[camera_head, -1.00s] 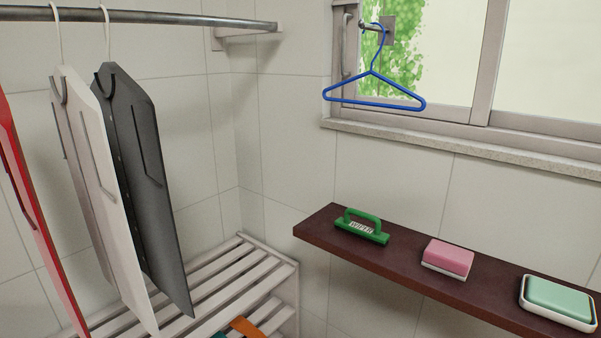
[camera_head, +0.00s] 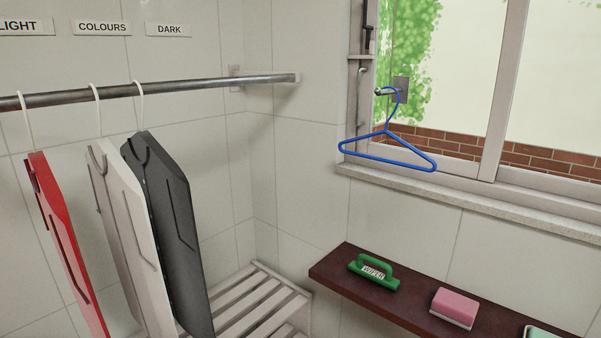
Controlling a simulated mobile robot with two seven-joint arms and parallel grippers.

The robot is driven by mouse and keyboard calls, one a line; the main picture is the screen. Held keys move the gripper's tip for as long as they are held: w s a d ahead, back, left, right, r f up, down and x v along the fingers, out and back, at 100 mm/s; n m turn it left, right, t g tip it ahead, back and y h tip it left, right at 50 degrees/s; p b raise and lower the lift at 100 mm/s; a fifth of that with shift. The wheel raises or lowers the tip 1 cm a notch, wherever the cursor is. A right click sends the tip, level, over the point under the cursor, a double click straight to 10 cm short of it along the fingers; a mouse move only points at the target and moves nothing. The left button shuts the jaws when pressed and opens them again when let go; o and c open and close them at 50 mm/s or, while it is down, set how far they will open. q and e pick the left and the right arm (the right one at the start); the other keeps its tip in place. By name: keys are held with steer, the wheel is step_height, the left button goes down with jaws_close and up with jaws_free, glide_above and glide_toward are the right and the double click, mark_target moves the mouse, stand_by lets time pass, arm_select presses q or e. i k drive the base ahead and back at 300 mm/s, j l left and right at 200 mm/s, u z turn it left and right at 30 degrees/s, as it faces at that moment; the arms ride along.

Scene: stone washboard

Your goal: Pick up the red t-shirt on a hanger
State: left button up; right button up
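The red t-shirt (camera_head: 66,246) hangs at the far left of the head view, seen nearly edge-on. Its white hanger hook (camera_head: 25,118) goes over the metal rail (camera_head: 190,88). A white shirt (camera_head: 133,245) and a dark grey shirt (camera_head: 178,235) hang to its right on the same rail, on their own white hooks. The lower end of the red t-shirt is near the bottom edge of the picture. Neither of my grippers shows in this view.
A slatted white rack (camera_head: 250,305) stands below the shirts. A dark brown shelf (camera_head: 330,268) holds a green wiper (camera_head: 373,273) and a pink sponge (camera_head: 456,306). An empty blue hanger (camera_head: 390,160) hangs from a hook by the window. Wall labels read LIGHT, COLOURS and DARK.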

mark_target(51, 203)
steer(key=k+u, duration=0.1)
steer(key=u, duration=0.3)
steer(key=k+u, duration=0.1)
steer(key=u, duration=0.25)
steer(key=k+u, duration=0.1)
steer(key=u, duration=0.3)
